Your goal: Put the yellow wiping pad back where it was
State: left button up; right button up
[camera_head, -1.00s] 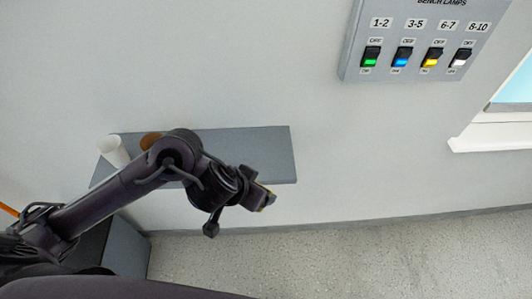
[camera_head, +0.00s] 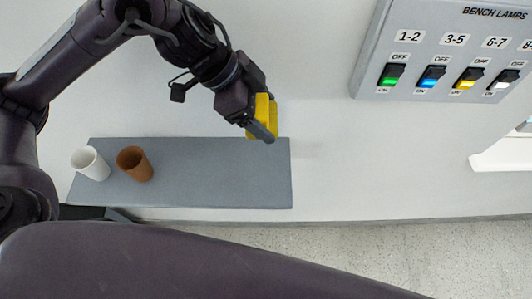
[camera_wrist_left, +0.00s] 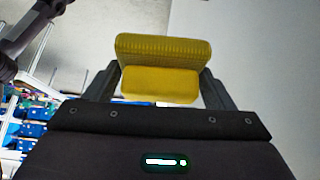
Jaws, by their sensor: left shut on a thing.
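The yellow wiping pad (camera_head: 264,114) is held between the fingers of my left gripper (camera_head: 262,128). In the head view the gripper and pad appear at the right end of the grey shelf (camera_head: 215,175), over its back edge; whether the pad touches the shelf I cannot tell. In the left wrist view the yellow wiping pad (camera_wrist_left: 160,68) sits between both fingers of the left gripper (camera_wrist_left: 162,84), its ribbed part farther out. My right gripper is in neither view.
A white cup (camera_head: 90,163) and a brown cup (camera_head: 135,164) stand at the shelf's left end. The shelf's middle and right are clear. A grey switch panel (camera_head: 440,50) labelled BENCH LAMPS is on the wall at upper right. A window sill (camera_head: 505,155) is at the right.

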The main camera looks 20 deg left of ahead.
pick_arm(q)
jog(key=b, duration=0.1)
send_over(271, 173)
jog(key=s+a, duration=0.1)
jog(key=a, duration=0.1)
notch_tip(271, 173, down, 7)
jog(key=f, duration=0.7)
jog(key=shift+w+f+b, duration=0.2)
jog(key=shift+f+b, duration=0.15)
jog(key=shift+b, duration=0.05)
jog(key=shift+f, duration=2.05)
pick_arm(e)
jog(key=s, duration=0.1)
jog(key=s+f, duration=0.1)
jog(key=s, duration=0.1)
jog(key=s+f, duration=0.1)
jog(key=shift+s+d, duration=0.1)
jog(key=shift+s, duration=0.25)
pick_arm(q)
jog(key=shift+f, duration=0.2)
jog(key=o, duration=0.8)
jog(key=shift+o, duration=0.4)
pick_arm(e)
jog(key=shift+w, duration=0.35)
